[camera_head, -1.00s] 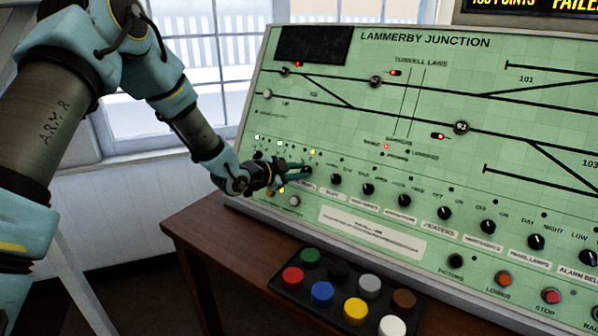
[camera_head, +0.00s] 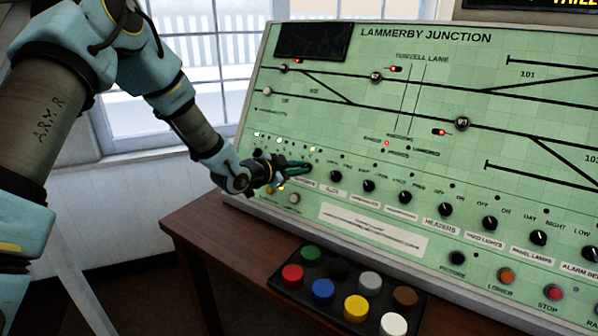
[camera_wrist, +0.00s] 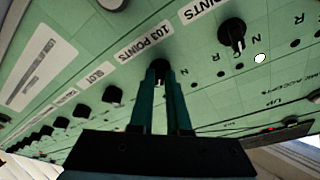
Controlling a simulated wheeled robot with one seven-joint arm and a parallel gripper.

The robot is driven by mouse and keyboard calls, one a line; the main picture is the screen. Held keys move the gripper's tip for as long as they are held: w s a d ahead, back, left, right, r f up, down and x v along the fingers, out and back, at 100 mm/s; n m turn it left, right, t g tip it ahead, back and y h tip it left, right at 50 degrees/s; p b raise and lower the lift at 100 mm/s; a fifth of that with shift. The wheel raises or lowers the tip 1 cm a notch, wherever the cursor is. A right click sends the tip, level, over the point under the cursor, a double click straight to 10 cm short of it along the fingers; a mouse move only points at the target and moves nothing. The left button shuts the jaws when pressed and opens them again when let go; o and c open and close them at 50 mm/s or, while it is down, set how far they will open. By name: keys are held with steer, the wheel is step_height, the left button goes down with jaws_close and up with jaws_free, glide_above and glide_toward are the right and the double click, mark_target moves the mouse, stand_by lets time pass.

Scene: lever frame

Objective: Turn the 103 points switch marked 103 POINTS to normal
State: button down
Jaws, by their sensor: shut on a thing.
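The 103 points switch is a black rotary knob (camera_wrist: 159,70) beside the white label "103 POINTS" (camera_wrist: 145,40) in the wrist view. My gripper (camera_wrist: 160,76) has its two teal fingers shut on this knob, one on each side. The fingers cover much of the knob, and I cannot tell clearly which way it points. In the head view my gripper (camera_head: 299,168) reaches the lower left of the green panel (camera_head: 375,160) and hides the switch.
Another points knob (camera_wrist: 232,34) sits close to the right in the wrist view, with a lit white lamp (camera_wrist: 260,57) near it. A row of black knobs runs left of my fingers. A tray of coloured buttons (camera_head: 337,312) lies on the wooden table (camera_head: 185,228).

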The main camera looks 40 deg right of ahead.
steer(key=n+b, duration=0.2)
steer(key=n+t+b, duration=0.1)
steer(key=n+b, duration=0.1)
steer(key=shift+s+f+n, duration=0.1)
steer(key=shift+f+n, duration=0.25)
steer(key=shift+n, duration=0.05)
steer(key=n+t+b, duration=0.1)
steer(key=n, duration=0.1)
steer(key=n+t+b, duration=0.1)
steer(key=n+b, duration=0.1)
steer(key=n, duration=0.1)
steer(key=shift+s, duration=0.15)
steer(key=n+t+b, duration=0.1)
steer(key=n, duration=0.4)
steer(key=shift+s+r+y+b, duration=0.1)
steer(key=shift+r+y+b, duration=0.05)
steer(key=shift+y+b, duration=0.2)
steer(key=shift+r+n+t+y+b, duration=0.1)
steer(key=shift+n+t+y+b, duration=0.15)
steer(key=shift+n, duration=0.85)
steer(key=shift+r+n+t+y+b, duration=0.15)
steer(key=shift+n+b, duration=0.1)
steer(key=shift+n, duration=0.85)
steer(key=shift+f, duration=0.1)
steer(key=c, duration=0.9)
jaws_free()
steer(key=shift+d, duration=0.1)
